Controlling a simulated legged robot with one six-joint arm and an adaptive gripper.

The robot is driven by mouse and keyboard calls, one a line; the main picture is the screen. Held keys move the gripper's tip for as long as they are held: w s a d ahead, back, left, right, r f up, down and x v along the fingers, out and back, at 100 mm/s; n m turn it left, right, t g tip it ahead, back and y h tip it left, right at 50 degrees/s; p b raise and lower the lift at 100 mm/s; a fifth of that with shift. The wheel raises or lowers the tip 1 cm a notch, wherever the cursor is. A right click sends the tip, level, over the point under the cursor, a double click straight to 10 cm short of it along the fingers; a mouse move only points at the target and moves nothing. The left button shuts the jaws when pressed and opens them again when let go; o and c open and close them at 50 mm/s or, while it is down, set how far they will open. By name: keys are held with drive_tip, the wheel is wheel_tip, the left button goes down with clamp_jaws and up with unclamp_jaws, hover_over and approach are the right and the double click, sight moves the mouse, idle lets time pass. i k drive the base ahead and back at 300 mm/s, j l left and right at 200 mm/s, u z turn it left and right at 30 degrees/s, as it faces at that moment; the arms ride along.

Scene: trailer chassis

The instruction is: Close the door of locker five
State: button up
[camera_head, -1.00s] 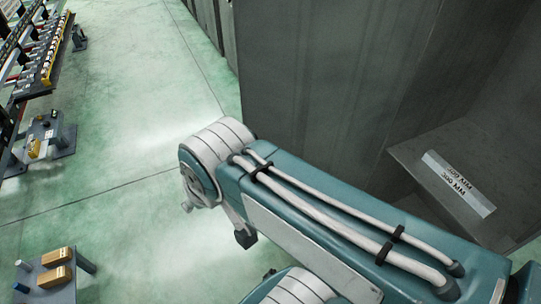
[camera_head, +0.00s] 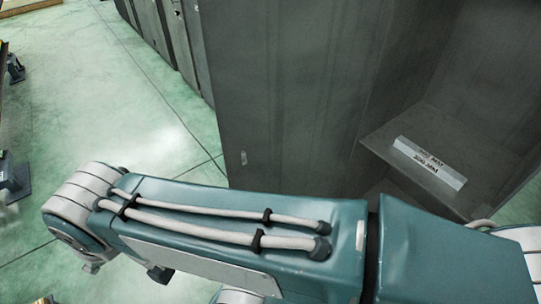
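A large dark grey metal panel (camera_head: 285,90) stands upright close in front, just behind my arm. I cannot tell whether it is an open locker door or a locker's side wall. No number five is readable. My teal and white arm crosses the lower part of the view and covers the panel's lower part. My gripper is out of view.
A row of grey lockers (camera_head: 165,35) stands at the back left. Pale green floor (camera_head: 90,110) is open between them and my arm. Dark stand feet (camera_head: 15,175) show at the left edge.

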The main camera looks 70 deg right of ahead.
sight(291, 80)
drive_tip(key=i+z, duration=0.55)
drive_tip(key=i, duration=0.2)
drive_tip(key=i+z, duration=0.4)
drive_tip(key=i+j+z, duration=0.15)
drive_tip(key=i+z, duration=0.25)
drive_tip(key=i, duration=0.2)
drive_tip(key=i+z, duration=0.1)
drive_tip(key=z, duration=0.35)
drive_tip(key=i+j+z, duration=0.1)
drive_tip(key=z, duration=0.3)
drive_tip(key=j+z, duration=0.15)
drive_tip(key=z, duration=0.3)
drive_tip(key=i+j+z, duration=0.1)
drive_tip(key=z, duration=0.3)
drive_tip(key=j+z, duration=0.25)
drive_tip(key=z, duration=0.2)
drive_tip(key=j+z, duration=0.2)
drive_tip(key=z, duration=0.25)
drive_tip(key=j+z, duration=0.2)
drive_tip(key=z, duration=0.2)
drive_tip(key=j+z, duration=0.3)
drive_tip(key=z, duration=0.15)
drive_tip(key=k+j+z, duration=0.1)
drive_tip(key=j+z, duration=0.2)
drive_tip(key=z, duration=0.15)
drive_tip(key=i+j+u, duration=0.15)
drive_tip(key=j, duration=0.25)
drive_tip(key=i+j+u, duration=0.1)
drive_tip(key=i+j, duration=0.25)
